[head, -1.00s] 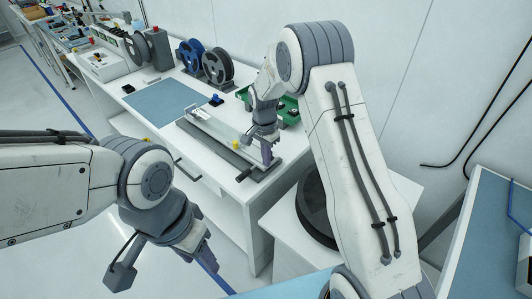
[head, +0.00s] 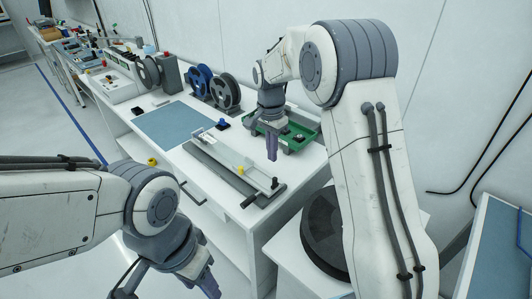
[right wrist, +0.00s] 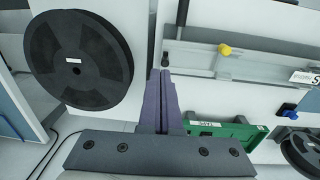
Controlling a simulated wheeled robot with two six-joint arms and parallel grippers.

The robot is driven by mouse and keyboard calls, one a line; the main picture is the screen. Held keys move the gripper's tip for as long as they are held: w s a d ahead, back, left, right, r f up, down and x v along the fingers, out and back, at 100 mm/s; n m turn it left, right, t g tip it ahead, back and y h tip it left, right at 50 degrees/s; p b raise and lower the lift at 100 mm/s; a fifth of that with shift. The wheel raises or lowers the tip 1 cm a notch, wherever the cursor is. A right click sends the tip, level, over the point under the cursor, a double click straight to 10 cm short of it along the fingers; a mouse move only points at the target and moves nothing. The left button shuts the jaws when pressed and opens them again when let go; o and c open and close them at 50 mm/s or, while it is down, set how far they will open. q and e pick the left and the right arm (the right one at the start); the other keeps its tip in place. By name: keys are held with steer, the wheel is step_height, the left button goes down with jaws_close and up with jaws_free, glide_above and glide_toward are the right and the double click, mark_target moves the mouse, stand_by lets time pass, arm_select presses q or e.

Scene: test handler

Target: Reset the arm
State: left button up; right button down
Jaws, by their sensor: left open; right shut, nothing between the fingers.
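My right arm reaches over the bench in the head view. Its gripper (head: 272,148) points down above the bench, with its fingers together and nothing between them. It hangs beside the green tray (head: 312,133) and behind the grey fixture with a rail (head: 225,165). In the right wrist view the purple fingers (right wrist: 160,100) are side by side, and the green tray (right wrist: 225,128) lies to their right. My left gripper (head: 208,280) is low at the left, in front of the bench. It is open and empty, and its lower part is near the frame's bottom edge.
A blue mat (head: 172,125), two reels (head: 212,88) and a yellow knob (head: 240,170) are on the bench. A dark round disc (head: 322,228) lies on a lower stand by my right arm.

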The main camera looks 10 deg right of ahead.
steer(key=s+a+r+n, duration=0.2)
steer(key=s+a+n, duration=0.25)
steer(key=s, duration=0.35)
steer(key=s+a+r+n, duration=0.3)
steer(key=s+a+n, duration=0.1)
steer(key=s+a, duration=0.25)
steer(key=s+f+n+y, duration=0.1)
steer(key=s+f+n, duration=0.1)
steer(key=s+n, duration=0.8)
steer(key=s, duration=0.8)
steer(key=shift+s+f, duration=0.2)
steer(key=shift+s, duration=0.05)
